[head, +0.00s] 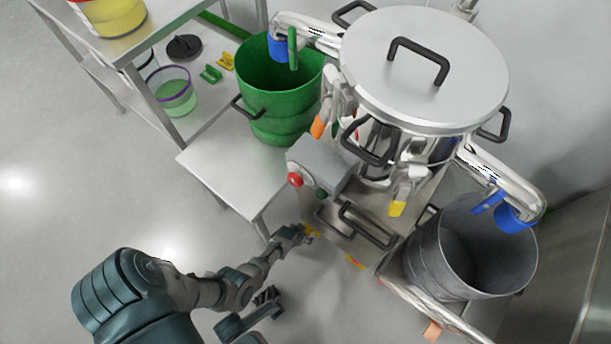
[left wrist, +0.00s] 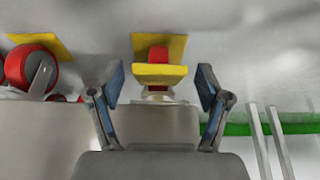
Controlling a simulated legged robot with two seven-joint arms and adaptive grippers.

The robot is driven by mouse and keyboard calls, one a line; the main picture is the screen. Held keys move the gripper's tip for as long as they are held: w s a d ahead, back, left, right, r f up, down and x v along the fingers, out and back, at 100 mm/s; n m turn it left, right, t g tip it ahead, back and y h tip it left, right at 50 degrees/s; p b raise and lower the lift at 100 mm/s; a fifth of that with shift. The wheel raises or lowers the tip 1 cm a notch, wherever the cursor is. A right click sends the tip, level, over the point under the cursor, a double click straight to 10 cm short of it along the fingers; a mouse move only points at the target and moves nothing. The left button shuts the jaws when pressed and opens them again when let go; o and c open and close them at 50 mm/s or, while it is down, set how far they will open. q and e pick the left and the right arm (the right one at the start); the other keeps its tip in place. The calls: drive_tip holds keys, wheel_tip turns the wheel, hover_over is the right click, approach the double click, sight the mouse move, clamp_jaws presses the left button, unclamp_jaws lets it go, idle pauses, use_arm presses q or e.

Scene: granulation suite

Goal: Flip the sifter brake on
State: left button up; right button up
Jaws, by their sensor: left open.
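The sifter (head: 425,65) is a steel drum with a lid on a wheeled steel frame. In the left wrist view a yellow brake pedal (left wrist: 160,76) sits in front of a red caster wheel (left wrist: 158,52), between my open fingertips. My left gripper (left wrist: 160,88) is open and holds nothing; the pedal appears just beyond its tips.
Another red caster (left wrist: 28,68) with a yellow plate is left in the wrist view. A control box (head: 318,163) with a red button sits above my left gripper. A green bucket (head: 275,115) and a grey bin (head: 460,265) flank the sifter. Floor at left is clear.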

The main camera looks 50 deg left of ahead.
use_arm(q)
drive_tip(key=c, duration=0.4)
drive_tip(key=shift+d, duration=0.1)
drive_tip(key=c, duration=0.8)
drive_tip(key=shift+o, duration=0.2)
